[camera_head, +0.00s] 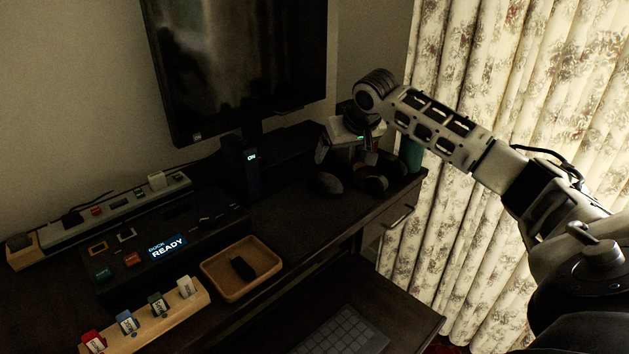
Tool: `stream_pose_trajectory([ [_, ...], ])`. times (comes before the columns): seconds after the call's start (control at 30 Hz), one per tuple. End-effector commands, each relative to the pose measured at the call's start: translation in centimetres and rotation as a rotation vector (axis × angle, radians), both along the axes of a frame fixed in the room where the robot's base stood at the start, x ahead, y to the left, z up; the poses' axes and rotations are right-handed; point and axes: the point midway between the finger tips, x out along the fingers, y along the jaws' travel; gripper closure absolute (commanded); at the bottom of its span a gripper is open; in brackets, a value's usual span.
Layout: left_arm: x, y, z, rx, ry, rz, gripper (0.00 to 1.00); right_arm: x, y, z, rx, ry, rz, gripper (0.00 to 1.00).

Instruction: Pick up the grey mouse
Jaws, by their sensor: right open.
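A small rounded dark grey object (328,183), which looks like the mouse, lies on the dark desk (290,215) left of the headphones. My right arm reaches in from the right, and its gripper (368,145) points down at the back right of the desk, above and to the right of the mouse, apart from it. The right gripper is open; its fingers are dark and hard to make out against the clutter. Nothing is seen held in it. My left gripper is out of view.
Dark headphones (371,183), a pale stack like books or a box (343,130) and a teal cylinder (412,160) crowd the gripper. A monitor (240,65) stands behind. A wooden tray (211,281), a dock panel (125,240) and a keyboard (345,333) lie nearer.

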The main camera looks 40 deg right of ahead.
Motion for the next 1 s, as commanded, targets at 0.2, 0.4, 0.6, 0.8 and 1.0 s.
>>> stream_pose_trajectory([
  [0.2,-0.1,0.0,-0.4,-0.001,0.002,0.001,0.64,1.6,-0.9,-2.6,0.007,0.004,-0.014,0.13],
  [0.4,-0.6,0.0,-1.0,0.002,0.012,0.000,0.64,3.9,-1.6,-6.2,0.006,0.001,-0.013,0.13],
  [0.6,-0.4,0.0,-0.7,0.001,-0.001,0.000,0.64,5.2,-2.0,-8.2,0.004,0.000,-0.011,0.13],
  [0.8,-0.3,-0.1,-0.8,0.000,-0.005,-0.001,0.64,5.9,-2.2,-9.6,0.004,0.001,-0.011,0.13],
  [1.0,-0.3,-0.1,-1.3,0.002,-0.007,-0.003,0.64,7.3,-2.7,-12.2,0.004,0.000,-0.011,0.13],
])
